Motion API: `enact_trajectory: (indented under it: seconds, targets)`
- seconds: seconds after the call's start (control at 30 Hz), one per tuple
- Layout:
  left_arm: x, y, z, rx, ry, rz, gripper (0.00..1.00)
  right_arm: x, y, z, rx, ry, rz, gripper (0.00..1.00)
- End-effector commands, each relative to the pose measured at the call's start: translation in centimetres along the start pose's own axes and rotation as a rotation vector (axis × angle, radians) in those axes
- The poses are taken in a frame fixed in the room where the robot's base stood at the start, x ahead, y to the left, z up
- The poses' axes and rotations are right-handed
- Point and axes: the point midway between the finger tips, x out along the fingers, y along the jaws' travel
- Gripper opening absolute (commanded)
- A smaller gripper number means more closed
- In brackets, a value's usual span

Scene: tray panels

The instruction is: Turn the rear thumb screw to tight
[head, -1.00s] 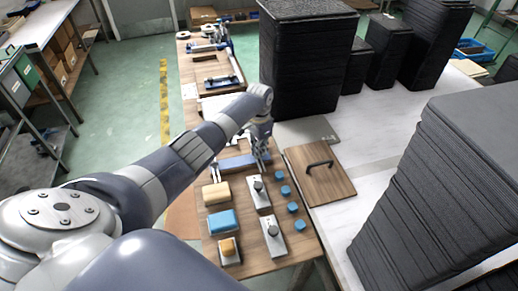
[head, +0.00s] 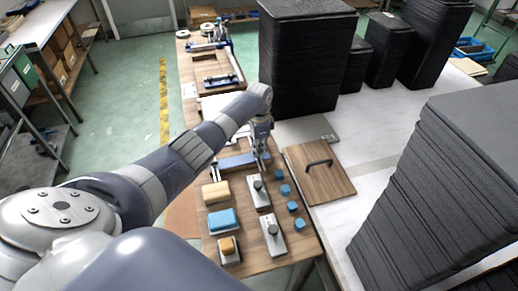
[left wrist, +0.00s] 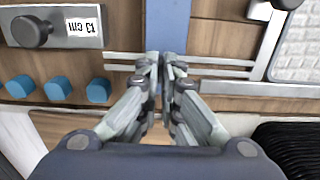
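Two thumb screws with dark knobs stand on pale plates on the wooden bench panel: the rear one (head: 258,187) and a nearer one (head: 271,229). In the left wrist view one dark knob (left wrist: 30,31) shows at the upper left on a plate with an upside-down number label. My left gripper (head: 262,163) points down just beyond the rear thumb screw in the head view, apart from it. In the left wrist view its fingertips (left wrist: 164,66) are drawn together with only a narrow gap and nothing visible between them, over a blue bar. My right gripper is not in view.
Several blue round knobs (head: 292,206) line the right of the plates. Yellow (head: 215,192) and blue (head: 222,220) blocks lie to their left. A wooden lid with a black handle (head: 320,174) is at the right. Tall black stacks (head: 305,60) stand behind.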

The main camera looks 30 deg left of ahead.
Motion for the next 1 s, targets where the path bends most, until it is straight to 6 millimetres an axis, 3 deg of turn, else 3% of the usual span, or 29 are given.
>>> enact_trajectory:
  seconds: [0.07,0.17,0.2,0.63,0.77,1.0]
  targets:
    - [-0.2,-0.2,-0.2,0.002,0.005,-0.005,0.0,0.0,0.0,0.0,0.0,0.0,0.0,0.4]
    - [-0.2,-0.2,-0.2,0.001,0.005,-0.005,0.22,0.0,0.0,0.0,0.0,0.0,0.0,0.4]
    - [-0.2,-0.1,-0.1,0.001,0.004,-0.004,0.24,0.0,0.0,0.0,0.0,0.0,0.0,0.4]
    - [-0.7,-0.1,-0.1,0.0,0.003,-0.003,0.24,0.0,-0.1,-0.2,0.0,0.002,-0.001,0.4]
    - [-2.4,-0.1,-0.1,0.0,0.003,-0.004,0.24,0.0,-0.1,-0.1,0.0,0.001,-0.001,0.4]
    - [-7.7,-0.2,-0.1,0.0,0.006,-0.006,0.24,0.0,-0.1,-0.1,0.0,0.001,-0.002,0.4]
